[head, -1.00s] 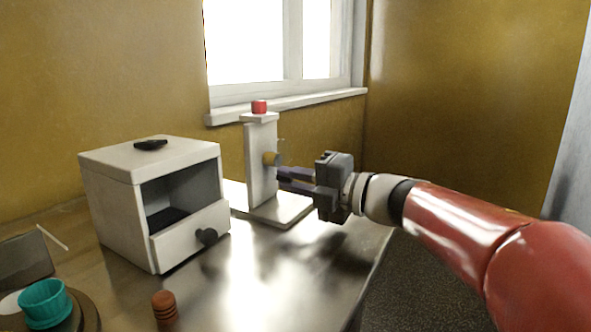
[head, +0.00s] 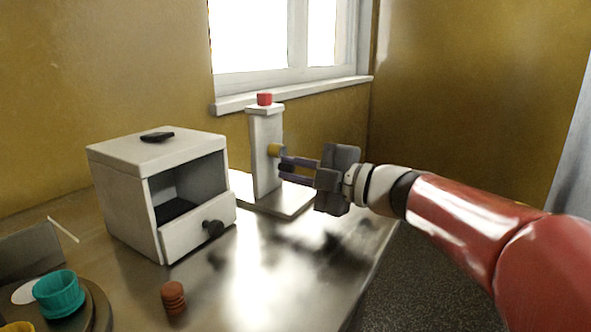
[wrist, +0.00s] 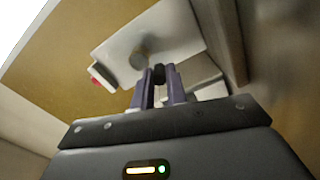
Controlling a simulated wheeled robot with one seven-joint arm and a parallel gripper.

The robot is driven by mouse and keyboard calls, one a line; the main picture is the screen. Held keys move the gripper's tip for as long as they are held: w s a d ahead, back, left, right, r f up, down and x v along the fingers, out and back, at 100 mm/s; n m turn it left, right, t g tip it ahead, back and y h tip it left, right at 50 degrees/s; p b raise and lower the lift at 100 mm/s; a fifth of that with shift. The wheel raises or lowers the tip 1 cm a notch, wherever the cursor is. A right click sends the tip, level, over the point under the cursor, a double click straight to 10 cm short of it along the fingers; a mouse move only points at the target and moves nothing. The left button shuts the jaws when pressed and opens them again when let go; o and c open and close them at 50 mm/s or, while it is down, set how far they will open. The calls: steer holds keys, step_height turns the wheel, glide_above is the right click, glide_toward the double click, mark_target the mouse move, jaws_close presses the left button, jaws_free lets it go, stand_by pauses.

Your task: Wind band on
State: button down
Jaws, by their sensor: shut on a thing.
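A white upright post (head: 265,185) stands on a flat white base (head: 292,205), with a red cap (head: 264,99) on top. A brass-coloured round hub (head: 275,150) sticks out of its side facing my gripper. My gripper (head: 286,168) reaches in from the right, just below the hub, its purple-grey fingers shut on a small dark knob (wrist: 158,72). In the wrist view the hub (wrist: 138,58) shows beside the knob, against the post. How the knob joins the hub is hard to see. No separate band can be made out.
A white box (head: 125,205) with an open front and a dark-knobbed drawer stands left of the post. A teal cup (head: 58,292) and a ribbed brown piece (head: 173,297) are nearer the front left. A window sill (head: 300,94) runs behind.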

steer(key=c, duration=1.4)
jaws_free()
steer(key=shift+d, duration=0.1)
steer(key=v, duration=0.7)
steer(key=shift+s+d+b, duration=0.2)
steer(key=shift+d+b, duration=0.05)
steer(key=shift+b, duration=0.15)
